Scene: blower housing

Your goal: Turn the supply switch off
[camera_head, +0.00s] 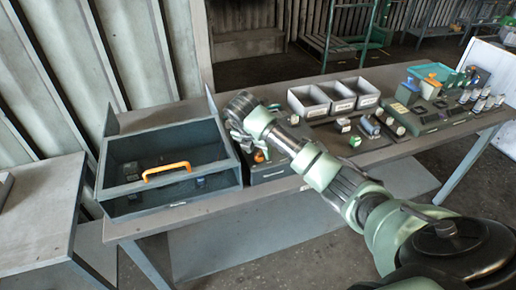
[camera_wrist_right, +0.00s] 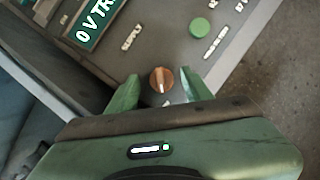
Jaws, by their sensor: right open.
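The supply switch is an orange-brown round knob (camera_wrist_right: 161,80) on a grey panel in the right wrist view, with a pale mark on its face and a "SUPPLY" label (camera_wrist_right: 132,37) beyond it. In the head view it seems to be the small orange spot (camera_head: 259,156) on the control box (camera_head: 270,172), partly hidden by my arm. My right gripper (camera_wrist_right: 160,76) is open, its two green fingers on either side of the knob with gaps visible. It also shows in the head view (camera_head: 248,148). My left gripper is not in view.
A green button (camera_wrist_right: 200,28) and a green display (camera_wrist_right: 95,25) share the panel. A dark open bin (camera_head: 165,170) with an orange handle (camera_head: 166,172) stands left of the box. Grey trays (camera_head: 335,93) and small parts stand to the right on the table.

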